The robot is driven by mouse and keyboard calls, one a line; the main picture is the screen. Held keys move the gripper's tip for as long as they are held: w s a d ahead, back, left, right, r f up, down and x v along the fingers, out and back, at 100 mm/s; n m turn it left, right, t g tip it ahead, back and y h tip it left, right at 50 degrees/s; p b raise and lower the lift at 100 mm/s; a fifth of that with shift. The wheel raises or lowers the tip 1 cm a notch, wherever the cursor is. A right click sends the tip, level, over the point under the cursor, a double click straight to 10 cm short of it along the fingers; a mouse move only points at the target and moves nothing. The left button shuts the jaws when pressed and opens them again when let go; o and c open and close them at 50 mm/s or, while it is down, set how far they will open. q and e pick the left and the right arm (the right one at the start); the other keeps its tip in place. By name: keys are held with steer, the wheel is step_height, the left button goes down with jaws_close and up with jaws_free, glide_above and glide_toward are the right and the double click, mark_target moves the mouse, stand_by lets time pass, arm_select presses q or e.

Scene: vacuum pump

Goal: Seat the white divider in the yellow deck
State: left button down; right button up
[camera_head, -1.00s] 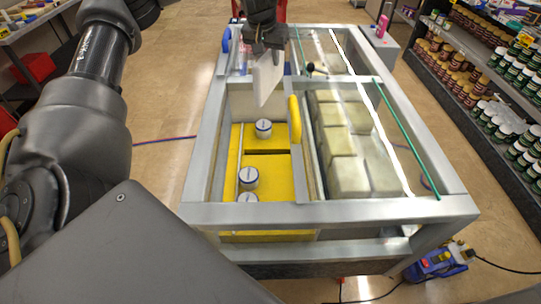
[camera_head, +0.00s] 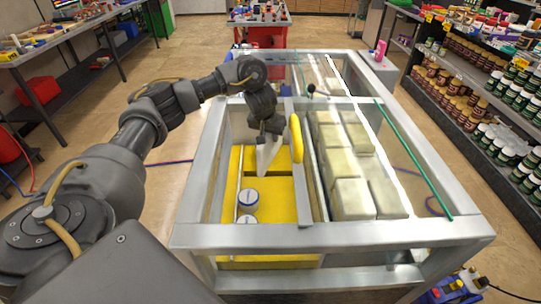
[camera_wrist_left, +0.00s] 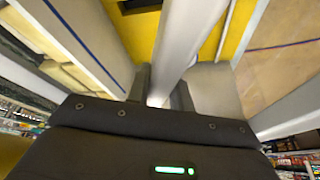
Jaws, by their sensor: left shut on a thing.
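The white divider (camera_head: 267,157) is a thin pale plate, held upright and a little tilted over the rear part of the yellow deck (camera_head: 275,210). My left gripper (camera_head: 270,132) is shut on its upper edge, inside the left bay of the frame. In the left wrist view the divider (camera_wrist_left: 178,42) runs away from between the fingers of the gripper (camera_wrist_left: 162,92), with the yellow deck (camera_wrist_left: 210,35) beyond it. A dark line crosses the deck near the divider's lower edge. I cannot tell whether the divider touches the deck. My right gripper is not in view.
The grey metal frame (camera_head: 330,234) surrounds the bay. White-capped round parts (camera_head: 248,199) stand on the deck's left side. A yellow handle (camera_head: 296,138) stands close to the right of the gripper. Pale blocks (camera_head: 353,198) fill the right bay. A stocked shelf (camera_head: 470,110) stands at right.

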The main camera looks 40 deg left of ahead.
mark_target(270, 151)
arm_select(q)
steer(key=shift+f, duration=3.35)
steer(key=shift+f, duration=0.1)
steer(key=c, duration=1.3)
jaws_free()
steer(key=shift+f, duration=0.1)
steer(key=shift+o, duration=0.2)
